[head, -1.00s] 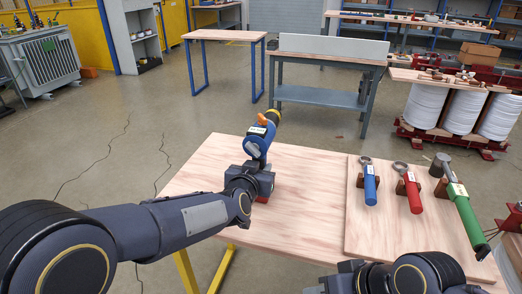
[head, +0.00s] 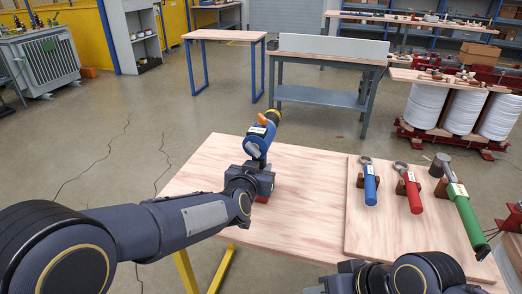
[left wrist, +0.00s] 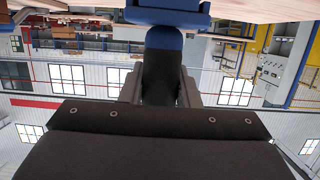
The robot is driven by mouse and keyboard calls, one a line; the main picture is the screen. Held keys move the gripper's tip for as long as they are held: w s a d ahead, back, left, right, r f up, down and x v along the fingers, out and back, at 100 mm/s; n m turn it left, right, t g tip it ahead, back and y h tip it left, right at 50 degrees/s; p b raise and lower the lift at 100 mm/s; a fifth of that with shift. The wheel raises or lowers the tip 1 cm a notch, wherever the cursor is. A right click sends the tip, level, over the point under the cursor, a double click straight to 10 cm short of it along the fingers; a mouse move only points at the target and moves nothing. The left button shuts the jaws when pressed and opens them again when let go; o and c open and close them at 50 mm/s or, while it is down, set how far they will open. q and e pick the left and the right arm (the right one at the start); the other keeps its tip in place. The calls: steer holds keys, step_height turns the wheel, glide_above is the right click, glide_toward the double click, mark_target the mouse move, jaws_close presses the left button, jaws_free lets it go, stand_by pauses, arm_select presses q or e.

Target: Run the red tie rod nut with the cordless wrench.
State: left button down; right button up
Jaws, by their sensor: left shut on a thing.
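The cordless wrench (head: 257,141) is blue with an orange part on top, a yellow ring at its nose and a red patch low down. My left gripper (head: 258,172) is shut on its handle, over the left part of the near table. In the left wrist view the dark and blue handle (left wrist: 162,65) stands between the fingers, and the picture is upside down. I cannot pick out the red tie rod nut. Part of my right arm's dark end (head: 350,267) shows at the bottom edge; its fingers cannot be made out.
The near wooden table (head: 292,222) carries a raised board (head: 398,243) with a blue-handled tool (head: 370,188), a red-handled tool (head: 413,195) and a green-handled tool (head: 467,216). White coils (head: 463,110) in red frames stand at the back right. The table's middle is clear.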

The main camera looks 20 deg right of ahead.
mark_target(259, 151)
arm_select(q)
steer(key=shift+r, duration=0.2)
steer(key=shift+r+p, duration=2.3)
steer(key=shift+r, duration=0.2)
